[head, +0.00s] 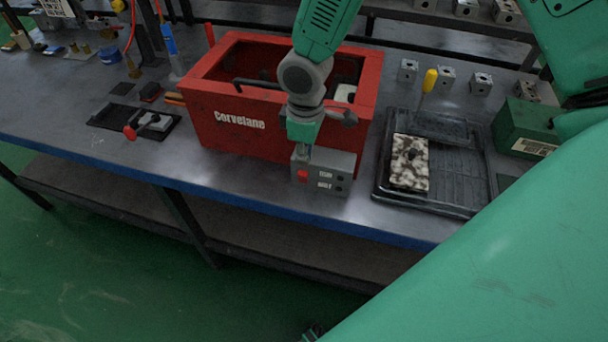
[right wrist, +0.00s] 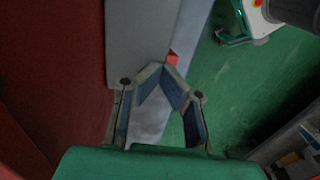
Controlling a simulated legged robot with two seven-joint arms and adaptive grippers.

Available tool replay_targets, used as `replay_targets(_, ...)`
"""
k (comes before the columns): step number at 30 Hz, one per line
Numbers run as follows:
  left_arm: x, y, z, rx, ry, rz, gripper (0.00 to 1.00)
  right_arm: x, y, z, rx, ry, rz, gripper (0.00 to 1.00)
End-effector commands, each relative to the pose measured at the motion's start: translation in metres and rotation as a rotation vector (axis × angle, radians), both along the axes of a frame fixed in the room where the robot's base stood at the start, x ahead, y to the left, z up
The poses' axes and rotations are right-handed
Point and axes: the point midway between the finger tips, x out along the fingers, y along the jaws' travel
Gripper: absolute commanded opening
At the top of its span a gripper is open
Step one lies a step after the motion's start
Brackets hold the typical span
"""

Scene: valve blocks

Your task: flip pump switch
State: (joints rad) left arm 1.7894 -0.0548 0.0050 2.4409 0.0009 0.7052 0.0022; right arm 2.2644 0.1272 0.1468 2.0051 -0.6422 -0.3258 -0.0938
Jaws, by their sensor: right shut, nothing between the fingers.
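The grey switch box (head: 340,165) stands at the table's front edge, against the front of the red Corvelane tub (head: 235,135). A red knob (head: 303,175) is on the left of its front face, with small labels and dark round fittings to the right. My right gripper (head: 302,156) points down at the left part of the box, just above the red knob. In the right wrist view its fingers (right wrist: 164,72) are shut and empty, tips by a small red part (right wrist: 173,57) at the edge of a grey surface. Contact cannot be told.
A black tray (head: 455,170) with a speckled block (head: 409,162) lies right of the box. A green box (head: 525,128) is farther right. A dark mat with a red-handled valve (head: 150,124) lies left of the tub. Several metal blocks stand behind.

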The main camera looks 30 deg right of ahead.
Motion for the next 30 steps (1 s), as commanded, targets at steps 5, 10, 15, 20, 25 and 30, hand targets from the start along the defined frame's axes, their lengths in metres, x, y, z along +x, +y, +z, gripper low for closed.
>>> replay_targets(5, 0.000, 0.000, 0.000, 0.000, 0.000, 0.000, 0.39, -0.001, 0.000, -0.001, -0.003, 0.003, 0.000, 0.00)
replay_targets(10, 0.000, 0.000, 0.000, 0.000, 0.000, 0.000, 0.39, -0.001, 0.000, -0.001, -0.001, 0.003, 0.000, 0.00)
replay_targets(15, 0.000, 0.000, -0.001, 0.000, 0.000, 0.000, 0.39, -0.001, 0.000, -0.002, -0.001, 0.002, 0.000, 0.00)
replay_targets(20, 0.000, 0.000, -0.001, 0.000, 0.000, 0.000, 0.39, -0.001, 0.000, -0.003, -0.001, 0.003, 0.000, 0.00)
replay_targets(25, 0.000, 0.000, 0.008, 0.000, 0.000, 0.000, 0.39, -0.001, -0.001, 0.006, -0.002, 0.004, 0.000, 0.00)
replay_targets(30, 0.000, 0.000, 0.023, 0.000, 0.000, 0.000, 0.39, -0.001, -0.001, 0.021, -0.002, 0.002, 0.001, 0.00)
